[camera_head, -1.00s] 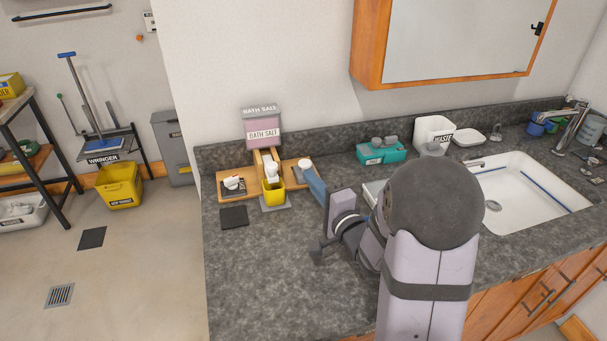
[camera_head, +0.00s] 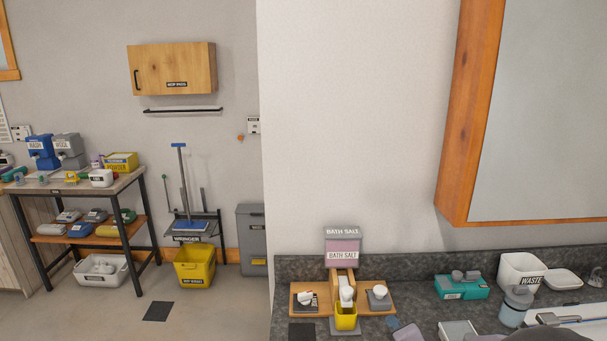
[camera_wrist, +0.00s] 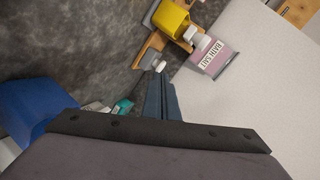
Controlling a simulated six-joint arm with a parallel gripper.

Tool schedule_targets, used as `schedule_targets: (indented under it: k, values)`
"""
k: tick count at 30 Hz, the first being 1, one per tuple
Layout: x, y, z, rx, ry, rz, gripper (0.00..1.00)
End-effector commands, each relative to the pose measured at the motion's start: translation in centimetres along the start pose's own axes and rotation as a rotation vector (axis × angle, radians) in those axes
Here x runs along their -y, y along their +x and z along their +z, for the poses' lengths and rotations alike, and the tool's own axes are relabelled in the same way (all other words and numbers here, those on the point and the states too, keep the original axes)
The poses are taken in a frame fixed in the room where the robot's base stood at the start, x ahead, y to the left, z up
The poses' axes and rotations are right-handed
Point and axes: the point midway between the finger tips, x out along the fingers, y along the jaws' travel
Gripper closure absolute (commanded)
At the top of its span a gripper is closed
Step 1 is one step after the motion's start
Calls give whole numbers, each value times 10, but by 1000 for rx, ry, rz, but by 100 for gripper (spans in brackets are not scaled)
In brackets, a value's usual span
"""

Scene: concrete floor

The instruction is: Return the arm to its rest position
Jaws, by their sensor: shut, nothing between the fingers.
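My gripper (camera_wrist: 161,82) shows in the wrist view with its two blue-grey fingers together and nothing between them. It points over the counter toward the wall and the bath salt dispenser (camera_wrist: 215,58). In the head view most of my arm is out of the picture; only a grey rounded part shows at the bottom edge. The dispenser (camera_head: 342,250) stands on a wooden stand (camera_head: 380,291) at the back of the counter, with a yellow cup (camera_head: 346,321) under it. The cup also shows in the wrist view (camera_wrist: 172,18).
A teal box (camera_head: 462,288), a waste bin (camera_head: 521,274) and a soap dish (camera_head: 562,280) stand along the counter's back. A mirror cabinet (camera_head: 480,110) hangs above. To the left are a shelf table (camera_head: 95,185) and a yellow mop bucket (camera_head: 195,268) on the floor.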

Motion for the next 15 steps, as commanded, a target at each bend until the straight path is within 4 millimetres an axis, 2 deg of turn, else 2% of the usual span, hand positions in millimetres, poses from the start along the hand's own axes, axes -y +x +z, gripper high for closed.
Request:
schedule_targets:
  k: [1,5,8,11,15]
  values:
    - [13,-12,-4,14,-75,67,100]
    - [6,-36,0,85,-273,262,100]
    - [3,-63,6,178,-415,397,100]
    - [3,-95,15,302,-549,513,100]
    - [8,-148,31,520,-714,632,100]
